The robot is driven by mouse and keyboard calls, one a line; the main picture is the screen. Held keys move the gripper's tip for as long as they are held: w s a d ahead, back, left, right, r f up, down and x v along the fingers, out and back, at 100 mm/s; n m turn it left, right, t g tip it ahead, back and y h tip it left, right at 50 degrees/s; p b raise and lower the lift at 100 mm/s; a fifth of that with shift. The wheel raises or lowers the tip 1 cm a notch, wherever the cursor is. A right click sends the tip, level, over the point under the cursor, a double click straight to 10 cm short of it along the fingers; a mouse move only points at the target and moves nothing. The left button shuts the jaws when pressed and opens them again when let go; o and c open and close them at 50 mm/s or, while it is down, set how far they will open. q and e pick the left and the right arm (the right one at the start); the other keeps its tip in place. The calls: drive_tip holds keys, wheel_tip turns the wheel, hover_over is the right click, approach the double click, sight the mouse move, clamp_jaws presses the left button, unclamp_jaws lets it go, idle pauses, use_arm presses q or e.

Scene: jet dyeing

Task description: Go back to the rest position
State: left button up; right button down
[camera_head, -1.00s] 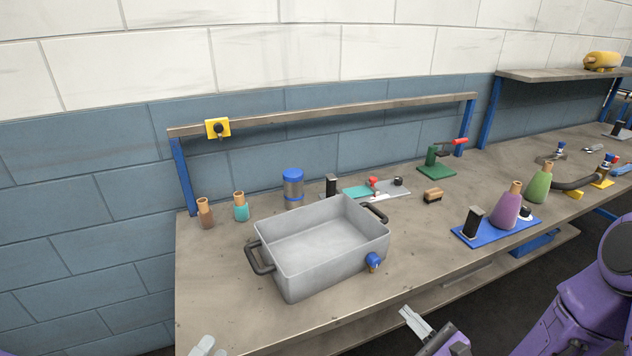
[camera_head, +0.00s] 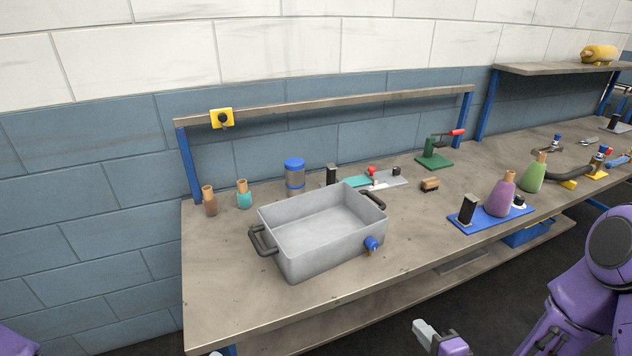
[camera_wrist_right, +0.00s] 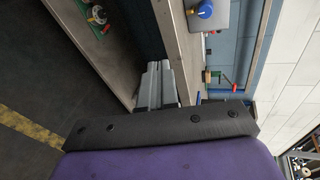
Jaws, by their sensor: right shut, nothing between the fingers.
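My right gripper (camera_head: 424,332) is at the bottom edge of the head view, in front of the workbench's front edge and apart from everything on it. It also shows in the right wrist view (camera_wrist_right: 158,86), its grey fingers together with nothing between them. My right arm is purple and comes in from the lower right.
The workbench (camera_head: 228,304) holds a grey handled tub (camera_head: 327,245), small bottles, a blue-lidded jar (camera_head: 294,175), a green clamp (camera_head: 434,156) and a blue board (camera_head: 468,223) with a purple flask (camera_head: 501,196). Dark floor lies in front of the bench.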

use_arm(q)
drive_tip(key=s+a+f+m+g+y, duration=0.2)
drive_tip(key=s+a+f+g+y, duration=0.1)
drive_tip(key=s, duration=0.5)
drive_tip(key=s+a+f+m+g+y, duration=0.3)
drive_tip(key=s+a+f+g+y, duration=0.1)
drive_tip(key=s+f+g, duration=0.3)
wheel_tip(320, 180, down, 2)
drive_tip(key=shift+s+a+f+m, duration=0.1)
drive_tip(key=shift+s+a+m, duration=0.3)
drive_tip(key=shift+s, duration=0.7)
use_arm(e)
drive_tip(key=s+d+f+n+g+h, duration=0.2)
drive_tip(key=s+f, duration=0.3)
drive_tip(key=s, duration=0.3)
drive_tip(key=s+d+f+n+g+h, duration=0.2)
drive_tip(key=s+f+n+g+h, duration=0.1)
drive_tip(key=s, duration=0.5)
drive_tip(key=s+d+f+n+g+h, duration=0.2)
drive_tip(key=s+f+g, duration=0.3)
drive_tip(key=s+f, duration=0.3)
drive_tip(key=shift+d+f+n, duration=0.3)
drive_tip(key=shift+d+n, duration=0.05)
drive_tip(key=shift+n, duration=0.55)
